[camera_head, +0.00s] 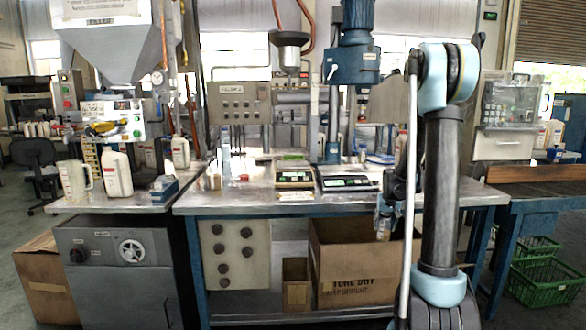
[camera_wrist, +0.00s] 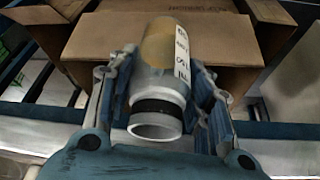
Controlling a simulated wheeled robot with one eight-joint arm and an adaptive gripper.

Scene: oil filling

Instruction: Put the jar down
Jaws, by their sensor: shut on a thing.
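The jar (camera_wrist: 160,82) is a clear cylinder with a white printed label and an amber part at its far end; its near end shows a dark band and a pale round rim. My gripper (camera_wrist: 163,70) is shut on it, with a blue-padded finger on each side. In the head view, my gripper (camera_head: 386,212) hangs at the front edge of the metal worktable (camera_head: 300,205), right of the middle.
An open cardboard box (camera_head: 358,268) stands under the table, behind the jar in the wrist view (camera_wrist: 100,35). Two scales, one left (camera_head: 295,178) and one right (camera_head: 348,183), sit on the tabletop. White jugs (camera_head: 116,172) stand at left. Green crates (camera_head: 545,280) are at right.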

